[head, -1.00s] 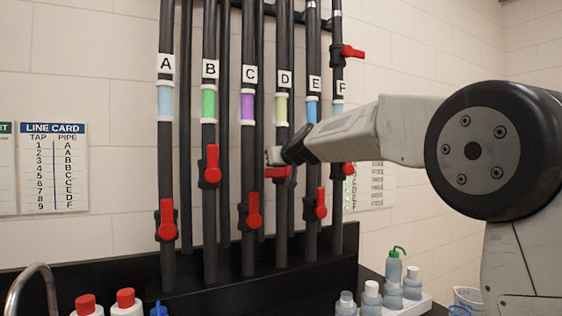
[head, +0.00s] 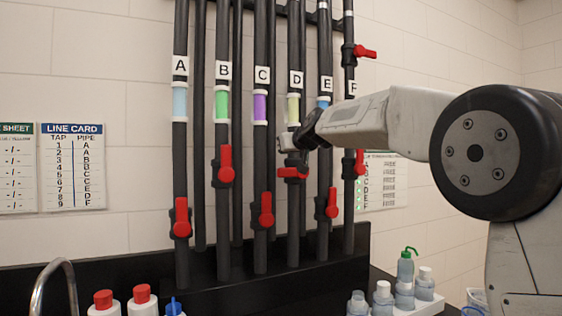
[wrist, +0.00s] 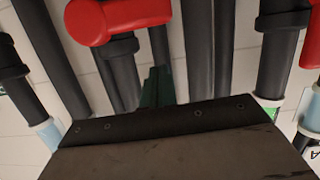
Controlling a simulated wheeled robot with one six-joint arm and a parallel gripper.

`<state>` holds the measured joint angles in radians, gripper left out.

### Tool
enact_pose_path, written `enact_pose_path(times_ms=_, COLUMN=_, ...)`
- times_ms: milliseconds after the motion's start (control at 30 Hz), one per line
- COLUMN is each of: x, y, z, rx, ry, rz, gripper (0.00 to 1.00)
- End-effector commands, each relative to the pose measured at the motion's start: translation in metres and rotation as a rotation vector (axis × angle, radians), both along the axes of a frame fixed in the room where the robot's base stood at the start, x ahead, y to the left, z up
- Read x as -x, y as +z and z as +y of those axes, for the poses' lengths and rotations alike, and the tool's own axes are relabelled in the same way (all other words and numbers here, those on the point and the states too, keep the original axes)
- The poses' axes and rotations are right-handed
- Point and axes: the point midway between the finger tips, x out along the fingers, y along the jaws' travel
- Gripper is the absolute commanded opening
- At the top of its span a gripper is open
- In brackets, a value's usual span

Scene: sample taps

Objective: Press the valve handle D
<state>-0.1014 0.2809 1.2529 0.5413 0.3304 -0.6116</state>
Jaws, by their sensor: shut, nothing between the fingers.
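Pipe D (head: 293,215) carries a D label and a pale yellow-green sight section. Its red valve handle D (head: 290,173) lies roughly horizontal, pointing left across the pipe. My gripper (head: 287,142) is shut and empty, a little above handle D in the head view, in front of the pipe. A gap shows between its tip and the handle; depth is hard to judge. In the wrist view a horizontal red handle (wrist: 120,18), apparently D, is at the top, beyond the gripper body. The gripper's dark tip (wrist: 156,86) is apart from it.
Neighbouring pipes have red handles, including C (head: 266,208) and E (head: 331,203), both upright and close by. A high red handle (head: 364,52) sticks out right. Bottles (head: 383,294) stand below right; red-capped bottles (head: 142,293) and a tap (head: 50,283) are lower left.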

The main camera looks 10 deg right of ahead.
Motion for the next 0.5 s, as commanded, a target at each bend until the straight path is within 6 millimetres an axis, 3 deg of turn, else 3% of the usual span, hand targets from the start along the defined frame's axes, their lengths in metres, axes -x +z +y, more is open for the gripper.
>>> enact_pose_path(times_ms=500, x=0.082, y=0.022, z=-0.025, rx=0.001, ry=-0.002, rz=-0.002, gripper=0.00)
